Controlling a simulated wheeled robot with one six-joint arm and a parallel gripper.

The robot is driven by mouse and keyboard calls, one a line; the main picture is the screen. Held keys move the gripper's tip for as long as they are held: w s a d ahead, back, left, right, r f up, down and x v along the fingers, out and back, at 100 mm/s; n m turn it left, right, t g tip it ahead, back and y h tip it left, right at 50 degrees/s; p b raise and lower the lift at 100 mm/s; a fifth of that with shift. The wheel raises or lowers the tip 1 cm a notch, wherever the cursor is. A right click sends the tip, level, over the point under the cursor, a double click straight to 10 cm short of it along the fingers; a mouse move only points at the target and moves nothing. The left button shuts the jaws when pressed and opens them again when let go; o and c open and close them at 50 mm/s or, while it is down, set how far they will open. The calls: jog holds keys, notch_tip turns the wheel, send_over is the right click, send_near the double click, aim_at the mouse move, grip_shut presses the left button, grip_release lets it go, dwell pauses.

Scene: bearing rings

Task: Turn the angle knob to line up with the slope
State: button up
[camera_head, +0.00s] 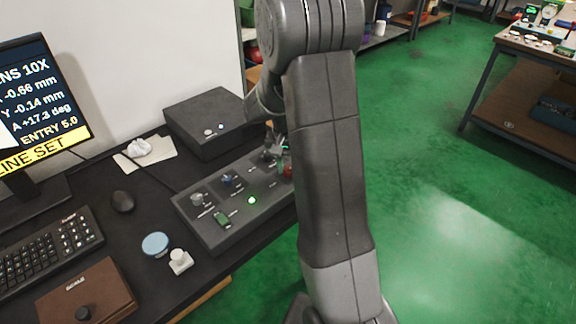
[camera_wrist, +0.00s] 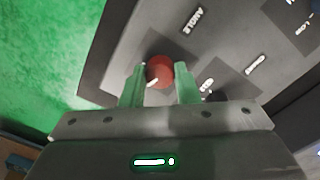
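The red angle knob (camera_wrist: 160,71) stands on the grey control panel beside the printed word ANGLE in the wrist view, with a pale pointer mark on it. In the head view the knob (camera_head: 287,169) is partly hidden behind my arm. My gripper (camera_wrist: 161,72) has its two green fingers apart, one on each side of the knob. I cannot tell whether they touch it. In the head view my gripper (camera_head: 277,147) is over the panel's far right end. The monitor (camera_head: 42,95) reads A +17.3 deg, ENTRY 5.0 and LINE SET; its left edge is cut off.
A mouse (camera_head: 122,201), keyboard (camera_head: 45,252), blue disc (camera_head: 155,244) and brown case (camera_head: 87,294) lie to the left.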

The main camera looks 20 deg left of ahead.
jog(key=o, duration=0.4)
jog(key=shift+o, duration=0.2)
jog(key=shift+r, duration=0.1)
notch_tip(320, 180, up, 14)
jog(key=p, duration=0.1)
jog(key=shift+a, duration=0.3)
